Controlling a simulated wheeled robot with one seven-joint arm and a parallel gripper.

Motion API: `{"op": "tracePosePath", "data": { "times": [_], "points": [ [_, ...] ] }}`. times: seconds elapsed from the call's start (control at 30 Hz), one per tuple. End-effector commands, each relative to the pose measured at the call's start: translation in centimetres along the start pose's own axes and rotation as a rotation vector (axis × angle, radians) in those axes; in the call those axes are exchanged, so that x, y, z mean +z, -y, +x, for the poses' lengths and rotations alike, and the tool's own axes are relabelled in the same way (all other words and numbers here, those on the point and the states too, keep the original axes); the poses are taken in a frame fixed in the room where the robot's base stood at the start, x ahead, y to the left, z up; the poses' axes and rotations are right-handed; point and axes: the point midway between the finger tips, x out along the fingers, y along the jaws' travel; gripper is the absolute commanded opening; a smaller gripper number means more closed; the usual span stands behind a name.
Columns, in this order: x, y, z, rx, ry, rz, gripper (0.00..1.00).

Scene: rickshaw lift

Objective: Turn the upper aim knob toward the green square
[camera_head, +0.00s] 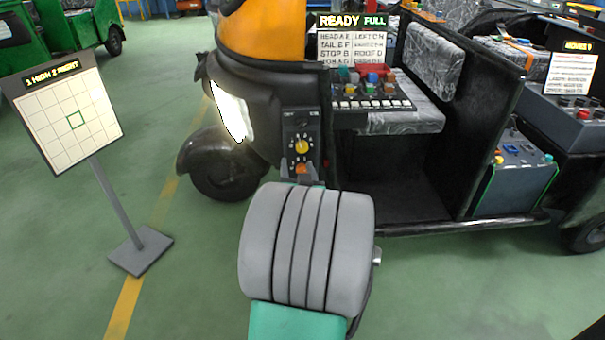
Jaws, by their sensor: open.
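The upper aim knob (302,146) is yellow and sits on a dark upright panel (301,122) on the rickshaw's front. A lower orange knob (302,169) sits beneath it. My gripper (298,164) is open just in front of the panel, its small fingertips near the knobs. I cannot tell whether they touch either knob. My grey arm link hides most of the gripper. The green square (75,120) is an outline near the middle of a gridded aim board (105,118) at left, whose sign reads "1 HIGH 2 RIGHT". The headlight (231,110) glows white.
The rickshaw (262,40) has a button console (372,92) and a sign reading "READY FULL" (351,21). The board's stand (140,251) is on the green floor. Floor between stand and arm is clear.

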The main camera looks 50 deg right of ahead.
Motion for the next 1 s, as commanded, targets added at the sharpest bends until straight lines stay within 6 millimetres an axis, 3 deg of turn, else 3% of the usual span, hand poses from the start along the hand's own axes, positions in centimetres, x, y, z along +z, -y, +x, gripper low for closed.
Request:
{"op": "tracePosePath", "data": {
  "times": [0.03,0.1,0.53,0.83,1.0],
  "points": [
    [0.1,-1.5,0.0,0.028,-0.033,0.008,0.54],
    [-0.4,-2.1,0.3,0.039,-0.053,0.013,0.54],
    [-0.9,-2.0,7.2,0.035,-0.054,0.011,0.54],
    [-1.0,-2.1,7.6,0.037,-0.054,0.011,0.53],
    [-1.0,-2.1,7.6,0.037,-0.054,0.011,0.39]
  ]
}}
